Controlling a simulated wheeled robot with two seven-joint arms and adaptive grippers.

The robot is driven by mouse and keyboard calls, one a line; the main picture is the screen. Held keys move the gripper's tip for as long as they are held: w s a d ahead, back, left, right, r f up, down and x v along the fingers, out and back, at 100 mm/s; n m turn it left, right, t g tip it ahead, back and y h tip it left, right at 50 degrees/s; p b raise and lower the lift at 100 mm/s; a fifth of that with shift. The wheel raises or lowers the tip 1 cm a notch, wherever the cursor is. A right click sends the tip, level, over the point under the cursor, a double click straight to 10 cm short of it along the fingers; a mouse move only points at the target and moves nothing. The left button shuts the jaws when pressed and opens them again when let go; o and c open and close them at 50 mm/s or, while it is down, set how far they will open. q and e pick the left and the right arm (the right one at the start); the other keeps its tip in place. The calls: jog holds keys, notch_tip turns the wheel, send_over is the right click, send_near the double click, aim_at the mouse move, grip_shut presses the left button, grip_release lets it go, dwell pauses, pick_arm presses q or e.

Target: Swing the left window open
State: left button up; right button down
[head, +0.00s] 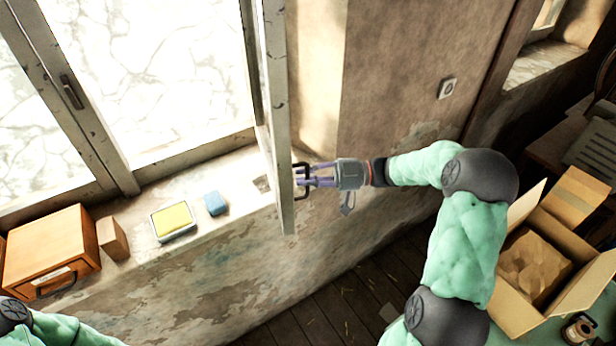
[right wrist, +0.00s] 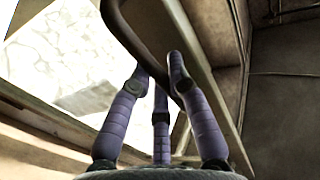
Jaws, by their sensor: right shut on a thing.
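A pale, worn window sash (head: 278,110) stands swung out from its frame, nearly edge-on in the head view, leaving a bright opening to its left. My right gripper (head: 303,177) is at the lower part of this sash, on its right-hand side, shut on the dark window handle (head: 298,168). In the right wrist view the purple fingers of the gripper (right wrist: 160,78) close around the dark curved handle (right wrist: 140,32). The exact finger contact is partly hidden. My left gripper is out of view; only part of my left arm shows at the lower left.
A closed window pane with a handle (head: 71,92) is at the left. On the sill are a wooden box (head: 48,250), a small wooden block (head: 112,238), a yellow sponge in a dish (head: 173,220) and a blue block (head: 215,203). An open carton (head: 578,290) stands right of my right arm.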

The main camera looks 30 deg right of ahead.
jog(key=c, duration=1.1)
grip_release()
jog(key=shift+c, duration=0.2)
jog(key=v, duration=1.2)
jog(key=shift+s+r, duration=0.1)
